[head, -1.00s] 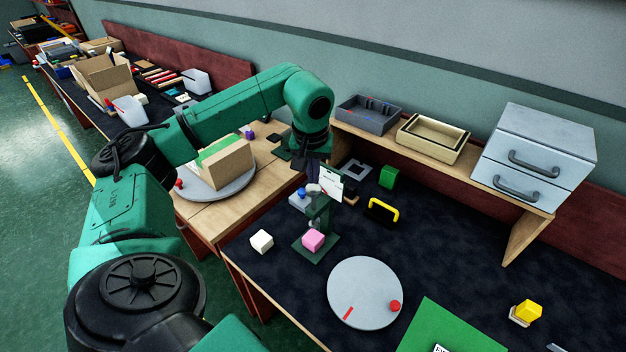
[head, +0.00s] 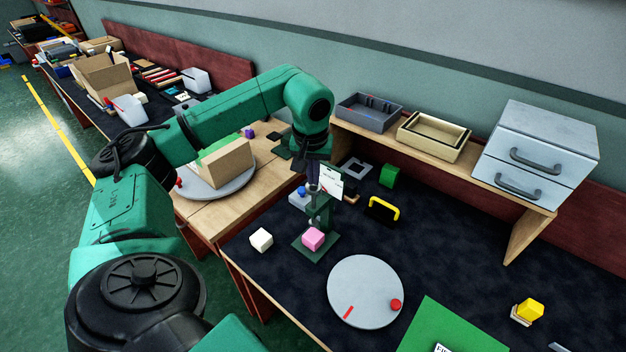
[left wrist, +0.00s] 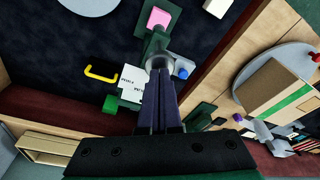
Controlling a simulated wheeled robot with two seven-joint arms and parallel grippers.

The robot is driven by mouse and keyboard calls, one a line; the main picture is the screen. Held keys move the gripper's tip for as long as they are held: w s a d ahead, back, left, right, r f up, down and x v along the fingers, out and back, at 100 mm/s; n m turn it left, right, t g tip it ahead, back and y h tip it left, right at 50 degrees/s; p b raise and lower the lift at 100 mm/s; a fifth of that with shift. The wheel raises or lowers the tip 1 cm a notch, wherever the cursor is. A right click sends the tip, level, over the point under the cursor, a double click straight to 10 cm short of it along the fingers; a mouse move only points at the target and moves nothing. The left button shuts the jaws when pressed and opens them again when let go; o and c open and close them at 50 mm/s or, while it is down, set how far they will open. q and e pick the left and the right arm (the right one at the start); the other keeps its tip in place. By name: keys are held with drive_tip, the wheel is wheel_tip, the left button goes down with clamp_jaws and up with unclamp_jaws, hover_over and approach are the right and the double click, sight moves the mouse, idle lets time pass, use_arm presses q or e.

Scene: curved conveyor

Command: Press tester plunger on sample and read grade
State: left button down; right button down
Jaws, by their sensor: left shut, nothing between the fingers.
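The tester is a green stand (head: 316,248) on the dark table, with a pink cube sample (head: 313,239) on its base; the cube also shows in the left wrist view (left wrist: 158,19). A white card (head: 331,181) with small print stands at the tester's top; it also shows in the left wrist view (left wrist: 131,80), too small to read surely. My left gripper (head: 313,187) is shut and empty, pointing down at the tester's top. In the left wrist view its fingertips (left wrist: 160,70) meet the pale plunger knob (left wrist: 157,60); I cannot tell whether they touch it.
A white cube (head: 261,240) and a blue-topped button box (head: 299,198) stand close by. A yellow-handled black block (head: 383,210) and a green cube (head: 390,176) are to the right. A grey disc (head: 366,291) lies in front. Shelf and drawers (head: 535,155) stand behind.

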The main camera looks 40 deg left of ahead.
sight(313, 189)
use_arm(q)
drive_tip(key=shift+s+f+b, duration=0.1)
drive_tip(key=shift+f+b, duration=2)
drive_tip(key=shift+f, duration=1.1)
wheel_tip(313, 189, up, 9)
drive_tip(key=p, duration=0.8)
